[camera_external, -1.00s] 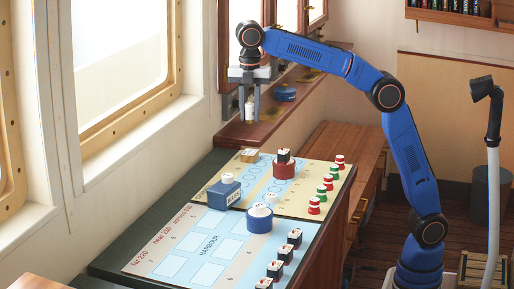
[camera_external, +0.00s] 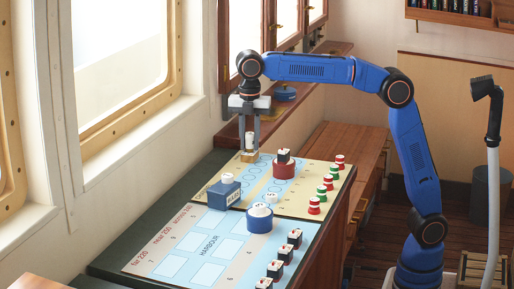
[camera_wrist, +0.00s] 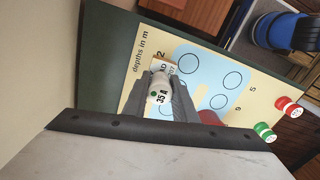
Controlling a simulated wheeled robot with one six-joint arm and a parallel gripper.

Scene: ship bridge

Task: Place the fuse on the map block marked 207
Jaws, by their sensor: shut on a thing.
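My gripper (camera_external: 250,142) points straight down at the far left end of the chart table. It is shut on the white fuse (camera_external: 249,139), which is upright between its fingers. In the wrist view the fuse (camera_wrist: 159,92) shows a 35 A mark and a green dot. Directly below it is the small wooden map block (camera_external: 249,157); in the wrist view this block (camera_wrist: 164,66) shows part of a label that reads 207. The fuse is at or just above the block's top; I cannot tell if they touch. The fuse covers part of the block.
A red round block (camera_external: 284,171) with a dark piece on top stands to the right. A blue block (camera_external: 221,196) and a blue round block (camera_external: 259,224) stand nearer. Red and green pieces (camera_external: 321,193) line the right edge. A wooden ledge (camera_external: 226,135) lies behind.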

